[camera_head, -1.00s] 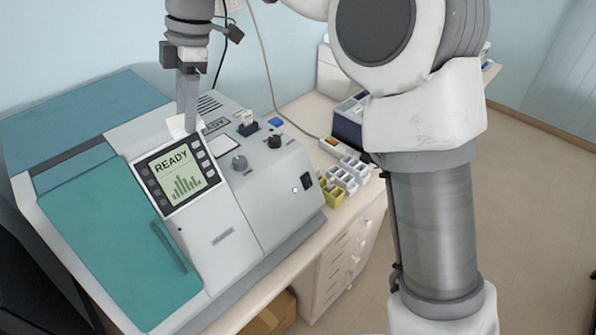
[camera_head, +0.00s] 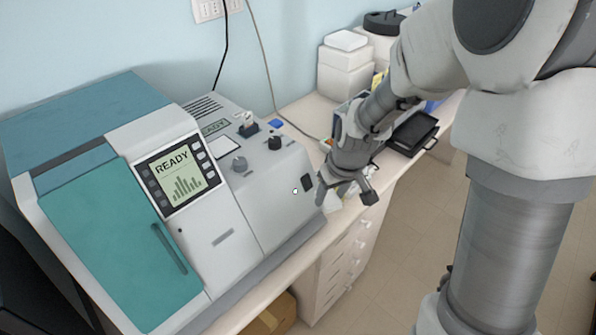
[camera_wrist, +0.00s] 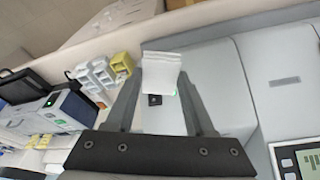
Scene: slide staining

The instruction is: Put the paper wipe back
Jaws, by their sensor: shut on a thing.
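The paper wipe is a small white sheet (camera_wrist: 161,70) with a folded upper edge, in the wrist view. My gripper (camera_wrist: 158,88) is shut on it, with the sheet standing out past the two fingertips. In the head view my gripper (camera_head: 324,192) is low beside the right end of the staining machine (camera_head: 228,237), over the bench. A small white patch (camera_head: 332,203) shows under it there, probably the wipe. The surface right under the wipe is partly hidden by my gripper.
The wrist view shows white and yellow slide racks (camera_wrist: 97,75) left of the wipe, and a blue-and-white box (camera_wrist: 62,108) beyond. In the head view a black tray (camera_head: 412,133) and white boxes (camera_head: 344,66) stand farther back. The bench's drawers (camera_head: 340,250) face the open floor.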

